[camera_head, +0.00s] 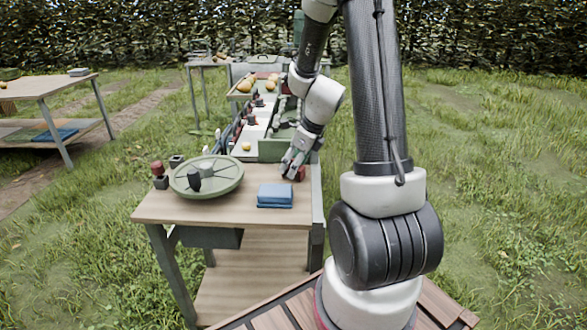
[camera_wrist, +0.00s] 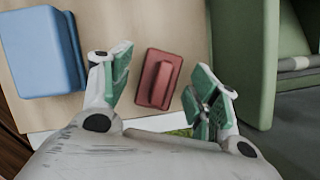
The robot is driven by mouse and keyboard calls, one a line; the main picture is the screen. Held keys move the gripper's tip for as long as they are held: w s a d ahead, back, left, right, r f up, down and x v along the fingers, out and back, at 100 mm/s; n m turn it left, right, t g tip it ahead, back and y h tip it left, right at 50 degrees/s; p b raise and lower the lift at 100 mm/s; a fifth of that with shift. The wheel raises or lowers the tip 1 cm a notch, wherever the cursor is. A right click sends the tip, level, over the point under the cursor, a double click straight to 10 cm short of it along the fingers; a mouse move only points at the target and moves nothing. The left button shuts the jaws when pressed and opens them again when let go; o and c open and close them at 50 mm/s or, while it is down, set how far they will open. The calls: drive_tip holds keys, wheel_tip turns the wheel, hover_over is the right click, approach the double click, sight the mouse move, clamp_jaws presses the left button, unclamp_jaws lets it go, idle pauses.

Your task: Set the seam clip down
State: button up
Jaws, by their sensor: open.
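The seam clip, seen as a small red block with a raised ridge (camera_wrist: 158,78), rests on the wooden table top between the fingers of my gripper (camera_wrist: 163,74) in the wrist view. The green-padded fingers stand apart, with a visible gap on both sides of the clip. In the head view my gripper (camera_head: 291,172) is low over the right part of the table, and a bit of the red clip (camera_head: 301,174) shows just right of the fingers. The rest of it is hidden there.
A folded blue stack (camera_head: 275,196) lies left of the clip and also shows in the wrist view (camera_wrist: 42,52). A green bin (camera_wrist: 243,60) stands close on the right. A round green dish (camera_head: 225,183) sits at left. The table's right edge (camera_head: 316,200) is near.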

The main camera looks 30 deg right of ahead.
drive_tip(key=shift+f, duration=0.15)
drive_tip(key=shift+c, duration=0.2)
drive_tip(key=c, duration=1)
